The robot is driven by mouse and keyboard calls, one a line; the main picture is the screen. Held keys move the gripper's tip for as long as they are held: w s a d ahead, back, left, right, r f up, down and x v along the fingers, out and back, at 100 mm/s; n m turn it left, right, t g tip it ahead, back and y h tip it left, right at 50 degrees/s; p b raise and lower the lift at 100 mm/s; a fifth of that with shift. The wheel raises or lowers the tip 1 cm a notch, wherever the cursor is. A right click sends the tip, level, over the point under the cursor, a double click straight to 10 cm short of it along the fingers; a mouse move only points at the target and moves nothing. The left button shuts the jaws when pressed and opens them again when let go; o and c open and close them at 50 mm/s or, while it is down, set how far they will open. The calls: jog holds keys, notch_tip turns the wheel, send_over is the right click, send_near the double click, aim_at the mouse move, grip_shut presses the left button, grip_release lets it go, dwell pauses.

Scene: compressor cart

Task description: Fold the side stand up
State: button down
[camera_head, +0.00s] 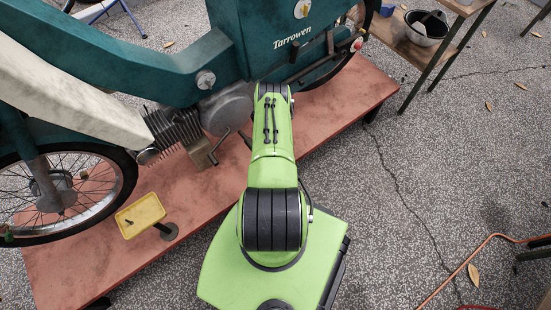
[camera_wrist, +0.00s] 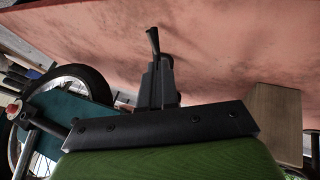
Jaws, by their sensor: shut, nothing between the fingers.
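The teal moped (camera_head: 130,55), lettered "Tarrowen", stands on a reddish platform (camera_head: 330,110). A short dark rod (camera_head: 245,139) shows beside my arm, low on the moped; it may be the side stand, but my arm covers much of that area. In the wrist view my gripper (camera_wrist: 157,82) is shut and empty, pointing toward the reddish platform. A thin dark bar (camera_wrist: 154,40) with a thicker end shows just beyond the fingertips. It looks like the side stand's lower part; I cannot tell whether the fingers touch it. Its pivot is hidden.
A wooden block (camera_head: 201,153) sits under the engine, also in the wrist view (camera_wrist: 274,122). A yellow tray (camera_head: 140,214) and a black round-ended piece (camera_head: 168,231) lie on the platform. A bench (camera_head: 420,48) with a bowl stands upper right. An orange hose (camera_head: 462,265) crosses the floor.

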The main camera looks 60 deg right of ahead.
jog(key=b+x, duration=0.4)
jog(key=x, duration=0.5)
jog(key=shift+f, duration=0.1)
jog(key=shift+d, duration=0.1)
